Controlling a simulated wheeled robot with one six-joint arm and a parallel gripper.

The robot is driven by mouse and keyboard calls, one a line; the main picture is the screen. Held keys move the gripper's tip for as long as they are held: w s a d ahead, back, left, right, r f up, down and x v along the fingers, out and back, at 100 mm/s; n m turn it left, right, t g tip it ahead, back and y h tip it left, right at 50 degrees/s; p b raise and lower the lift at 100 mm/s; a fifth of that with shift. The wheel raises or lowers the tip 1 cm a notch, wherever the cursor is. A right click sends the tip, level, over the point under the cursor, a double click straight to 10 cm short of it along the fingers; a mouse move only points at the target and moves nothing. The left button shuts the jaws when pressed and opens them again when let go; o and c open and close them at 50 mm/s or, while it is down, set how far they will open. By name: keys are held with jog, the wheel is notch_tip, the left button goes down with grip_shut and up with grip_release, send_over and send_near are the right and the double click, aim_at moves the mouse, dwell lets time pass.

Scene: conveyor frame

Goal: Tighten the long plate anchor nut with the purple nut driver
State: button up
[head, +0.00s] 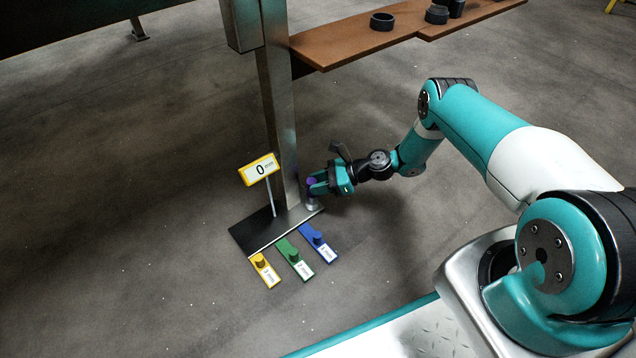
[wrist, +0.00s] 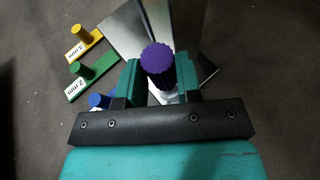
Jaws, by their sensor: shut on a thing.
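The purple nut driver (wrist: 158,62) stands between the fingers of my gripper (wrist: 160,82) in the wrist view, its ribbed round top facing the camera. In the head view my gripper (head: 318,186) is low, beside the foot of the steel post, shut on the purple driver (head: 311,182). A light metal part (head: 313,203) shows under the driver, at the right end of the dark base plate (head: 262,228). The anchor nut itself is hidden under the driver and gripper; I cannot tell whether the driver sits on it.
Yellow (head: 265,270), green (head: 295,258) and blue (head: 318,243) labelled pieces with knobs lie in front of the plate. A yellow-framed sign reading 0 (head: 259,169) stands on the plate. The steel post (head: 277,110) rises beside my gripper. A brown shelf (head: 370,40) hangs above.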

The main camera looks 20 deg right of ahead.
jog(key=shift+s+a+m+t+h, duration=0.1)
jog(key=shift+m+t+h, duration=0.2)
jog(key=shift+m+t, duration=0.45)
jog(key=shift+r+p, duration=2)
jog(key=shift+r, duration=0.65)
